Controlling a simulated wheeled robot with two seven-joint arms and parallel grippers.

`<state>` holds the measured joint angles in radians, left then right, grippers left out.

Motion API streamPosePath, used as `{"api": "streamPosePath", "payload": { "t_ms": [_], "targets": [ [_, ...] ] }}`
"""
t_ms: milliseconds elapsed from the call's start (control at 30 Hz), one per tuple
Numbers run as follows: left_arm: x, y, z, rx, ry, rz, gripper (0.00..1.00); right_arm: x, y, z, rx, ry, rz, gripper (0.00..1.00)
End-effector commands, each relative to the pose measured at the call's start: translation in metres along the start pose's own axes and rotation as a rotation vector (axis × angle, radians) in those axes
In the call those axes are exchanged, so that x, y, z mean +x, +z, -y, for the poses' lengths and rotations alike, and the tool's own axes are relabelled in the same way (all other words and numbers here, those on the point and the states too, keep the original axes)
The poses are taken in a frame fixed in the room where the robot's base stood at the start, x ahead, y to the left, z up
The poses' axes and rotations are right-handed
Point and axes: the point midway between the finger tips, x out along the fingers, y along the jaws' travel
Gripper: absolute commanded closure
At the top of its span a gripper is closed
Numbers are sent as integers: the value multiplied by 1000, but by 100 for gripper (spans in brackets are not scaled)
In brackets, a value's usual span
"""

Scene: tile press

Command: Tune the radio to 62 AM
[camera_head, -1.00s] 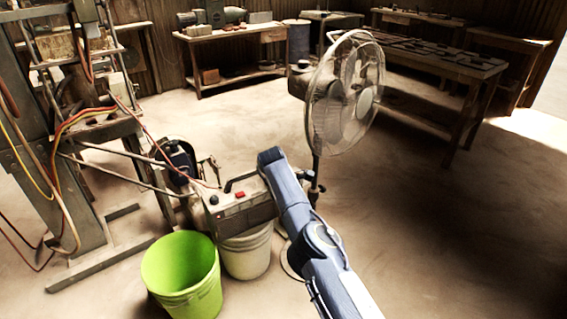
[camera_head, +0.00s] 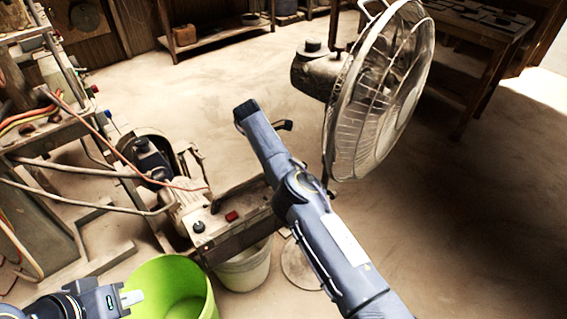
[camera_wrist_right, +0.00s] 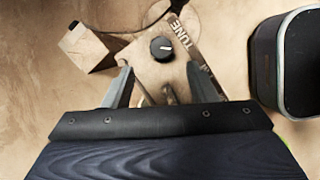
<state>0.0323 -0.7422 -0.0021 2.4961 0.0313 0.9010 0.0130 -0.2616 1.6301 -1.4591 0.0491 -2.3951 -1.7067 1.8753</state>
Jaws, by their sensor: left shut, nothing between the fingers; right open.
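A dark knob (camera_wrist_right: 161,48) with a white mark shows near the top middle of the right wrist view, beside the lettering TUNE (camera_wrist_right: 180,36). My right gripper (camera_wrist_right: 160,74) is open there, its fingertips apart just below the knob in the picture and nothing held. In the head view my right arm crosses the middle and its fingers cannot be made out. A grey box (camera_head: 222,236) with a red button and a dark knob may be the radio; my arm covers its right end. My left gripper (camera_head: 131,298) is shut and empty at the lower left. No frequency reading is legible.
A green bucket (camera_head: 172,290) stands below the box, next to a white bucket (camera_head: 245,268). A standing fan (camera_head: 385,95) is close to my right arm. A machine frame with cables (camera_head: 40,150) fills the left. The floor at the right is clear.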

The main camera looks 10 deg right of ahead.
Motion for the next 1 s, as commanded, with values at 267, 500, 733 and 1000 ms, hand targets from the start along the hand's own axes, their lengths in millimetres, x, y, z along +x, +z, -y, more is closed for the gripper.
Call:
{"api": "streamPosePath", "payload": {
  "t_ms": [267, 500, 733, 1000],
  "targets": [
    [26, 13, 12, 0, 0, 0, 100, 32, -3, 1, 2, -2, 0, 48],
    [24, 12, 11, 0, 0, 0, 100, 65, 0, 0, 0, -2, 1, 48],
    [25, 12, 11, 0, 0, 0, 100, 77, 0, 0, 0, 0, 0, 48],
    [25, 12, 11, 0, 0, 0, 100, 77, 0, 0, 0, 0, 0, 56]
  ]
}}
